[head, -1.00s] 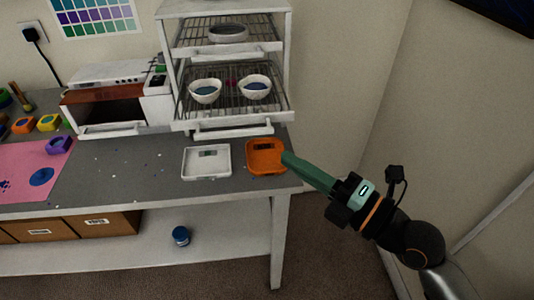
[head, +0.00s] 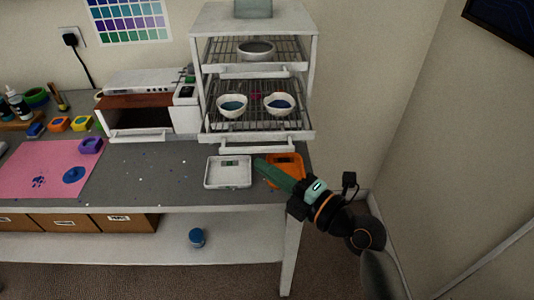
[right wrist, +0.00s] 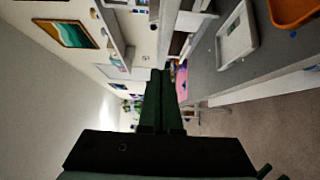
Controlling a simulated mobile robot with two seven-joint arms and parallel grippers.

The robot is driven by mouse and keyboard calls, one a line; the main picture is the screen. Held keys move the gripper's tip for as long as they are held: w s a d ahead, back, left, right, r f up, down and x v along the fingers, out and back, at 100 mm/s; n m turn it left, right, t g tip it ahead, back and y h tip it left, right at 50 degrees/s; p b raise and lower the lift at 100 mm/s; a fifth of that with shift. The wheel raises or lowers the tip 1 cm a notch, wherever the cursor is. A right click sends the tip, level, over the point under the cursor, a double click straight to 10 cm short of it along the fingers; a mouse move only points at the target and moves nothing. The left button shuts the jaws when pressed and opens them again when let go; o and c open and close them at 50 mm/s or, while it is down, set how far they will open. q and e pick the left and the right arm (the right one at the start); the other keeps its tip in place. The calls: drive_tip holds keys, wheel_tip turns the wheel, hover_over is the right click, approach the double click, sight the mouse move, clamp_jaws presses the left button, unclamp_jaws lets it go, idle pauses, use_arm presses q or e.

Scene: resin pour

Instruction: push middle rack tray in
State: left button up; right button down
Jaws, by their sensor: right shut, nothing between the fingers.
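A white rack (head: 205,72) stands on the grey bench with wire trays at several levels. The middle tray (head: 257,137) sticks out toward the front and carries two white bowls, a left one (head: 232,112) and a right one (head: 280,110), each with blue inside. The upper tray (head: 254,70) holds one grey bowl (head: 256,50). In the right wrist view the green fingers (right wrist: 158,100) lie together. My left gripper is not in view.
A pink mat (head: 45,165) lies further left. A wall closes off the right.

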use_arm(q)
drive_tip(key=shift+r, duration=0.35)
use_arm(e)
drive_tip(key=shift+w, duration=1.3)
